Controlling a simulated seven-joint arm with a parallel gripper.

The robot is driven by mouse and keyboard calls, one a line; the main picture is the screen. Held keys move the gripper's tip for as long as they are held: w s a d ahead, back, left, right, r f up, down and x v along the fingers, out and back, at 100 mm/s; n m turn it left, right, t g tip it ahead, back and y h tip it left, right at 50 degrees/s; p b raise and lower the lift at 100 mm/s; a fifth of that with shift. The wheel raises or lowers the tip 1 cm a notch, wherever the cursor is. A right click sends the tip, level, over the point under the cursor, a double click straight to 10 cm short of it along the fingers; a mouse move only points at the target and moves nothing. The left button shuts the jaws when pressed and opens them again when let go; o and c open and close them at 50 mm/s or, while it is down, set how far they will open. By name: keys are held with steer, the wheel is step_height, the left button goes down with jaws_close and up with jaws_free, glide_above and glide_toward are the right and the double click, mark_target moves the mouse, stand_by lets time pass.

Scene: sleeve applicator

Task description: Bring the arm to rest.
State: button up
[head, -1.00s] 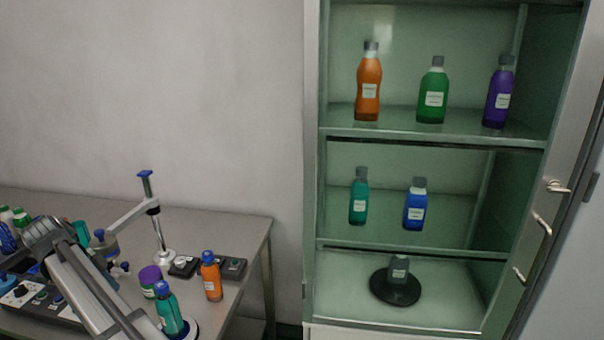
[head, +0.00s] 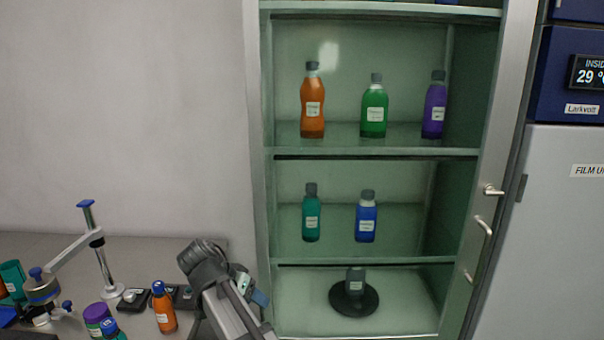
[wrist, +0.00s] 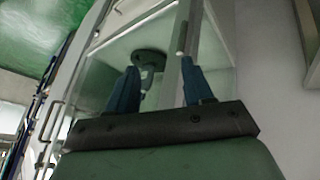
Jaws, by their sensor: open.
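My gripper (wrist: 158,80) is open, with its two blue fingers apart and nothing between them in the wrist view. In the head view my gripper (head: 258,297) is partly hidden behind my own arm, in front of the cabinet's lower left edge and right of the bench's end. The wrist view looks towards the cabinet, where a round black disc (wrist: 150,58) shows beyond the fingers.
The bench (head: 50,245) holds a clamp stand (head: 103,260), an orange bottle (head: 163,310) and a purple-capped jar (head: 97,313).

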steer(key=s+d+f+n+g, duration=0.2)
steer(key=d+f+n, duration=0.2)
steer(key=d+f, duration=1)
steer(key=s+d+f+g, duration=0.1)
steer(key=s+d+f, duration=0.2)
steer(key=f, duration=0.3)
steer(key=s+d+f+n+g, duration=0.1)
steer(key=s+d+f, duration=0.15)
steer(key=f, duration=0.35)
steer(key=s+d+f+g, duration=0.1)
steer(key=s+d+f, duration=0.1)
steer(key=d+f, duration=0.35)
steer(key=s+d+f+g+y, duration=0.2)
steer(key=s+f+g+y, duration=0.1)
steer(key=s+f, duration=0.8)
steer(key=s+d+f+g+y, duration=0.2)
steer(key=s+d+f, duration=0.1)
steer(key=s+f, duration=0.9)
steer(key=s, duration=0.4)
steer(key=shift+g+y, duration=0.4)
steer(key=shift+s+r, duration=0.1)
